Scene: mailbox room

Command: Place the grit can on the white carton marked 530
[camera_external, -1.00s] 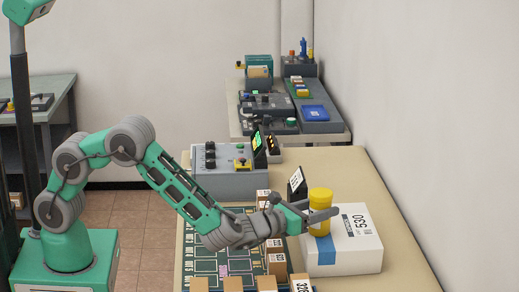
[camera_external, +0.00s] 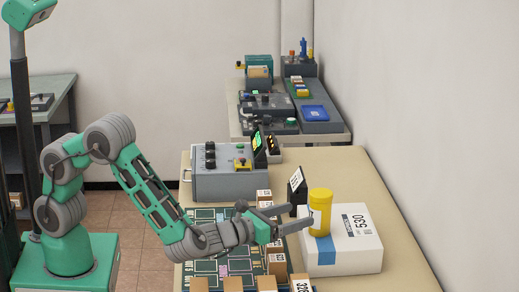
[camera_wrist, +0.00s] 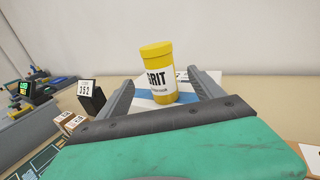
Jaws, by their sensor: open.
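The grit can (camera_external: 320,212), yellow with a white label, stands upright on top of the white carton marked 530 (camera_external: 357,250), near its left end by the blue stripe. In the wrist view the grit can (camera_wrist: 158,75) stands just beyond my fingertips, and part of the carton (camera_wrist: 215,84) shows behind and beside it. My gripper (camera_external: 291,217) is open and empty, to the left of the can. In the wrist view one finger lies on each side of the can's lower part, with the can ahead of them and apart from them.
A black holder with a card marked 352 (camera_wrist: 90,97) stands left of the carton. Several small brown boxes (camera_external: 277,262) stand on the green board at the front. A grey control box (camera_external: 228,172) is behind. The table (camera_external: 400,215) is clear right of the carton.

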